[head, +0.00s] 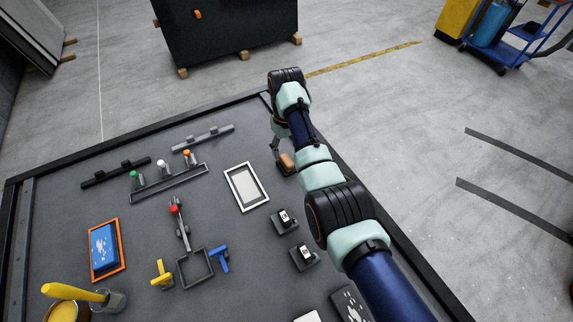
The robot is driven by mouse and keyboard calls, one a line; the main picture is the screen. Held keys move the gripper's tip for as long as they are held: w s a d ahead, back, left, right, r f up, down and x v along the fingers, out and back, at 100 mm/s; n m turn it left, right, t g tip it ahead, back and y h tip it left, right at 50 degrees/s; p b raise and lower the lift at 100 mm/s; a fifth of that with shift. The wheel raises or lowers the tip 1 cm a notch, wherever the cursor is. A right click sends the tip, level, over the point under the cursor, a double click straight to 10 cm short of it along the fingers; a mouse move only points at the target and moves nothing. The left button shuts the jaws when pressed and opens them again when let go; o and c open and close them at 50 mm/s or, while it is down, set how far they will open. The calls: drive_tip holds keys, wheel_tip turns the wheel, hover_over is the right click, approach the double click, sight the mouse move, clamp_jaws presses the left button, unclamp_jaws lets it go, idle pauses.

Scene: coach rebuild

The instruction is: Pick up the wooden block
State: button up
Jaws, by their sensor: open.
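The wooden block (287,162) is small and brown. It is at the right side of the dark table, just below my gripper (281,149) in the head view. My gripper is open, and its fingers show close to the block's upper end. Whether they touch or straddle the block cannot be told at this size. My arm covers the area to the right of the block.
A white-framed panel (234,178) lies left of the block. Two small black fixtures (284,221) (305,257) stand nearer. A rack with coloured knobs (170,187) lies further left. The table's raised dark rim (120,136) runs behind.

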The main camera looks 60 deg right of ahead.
sight(287, 160)
drive_tip(key=f+b, duration=0.2)
drive_tip(key=f, duration=0.2)
drive_tip(key=f+b, duration=0.1)
drive_tip(key=f, duration=0.2)
drive_tip(key=shift+d+f+b, duration=0.2)
drive_tip(key=shift+f+b, duration=0.15)
drive_tip(key=shift+f, duration=0.05)
drive_tip(key=shift+r, duration=0.1)
clamp_jaws()
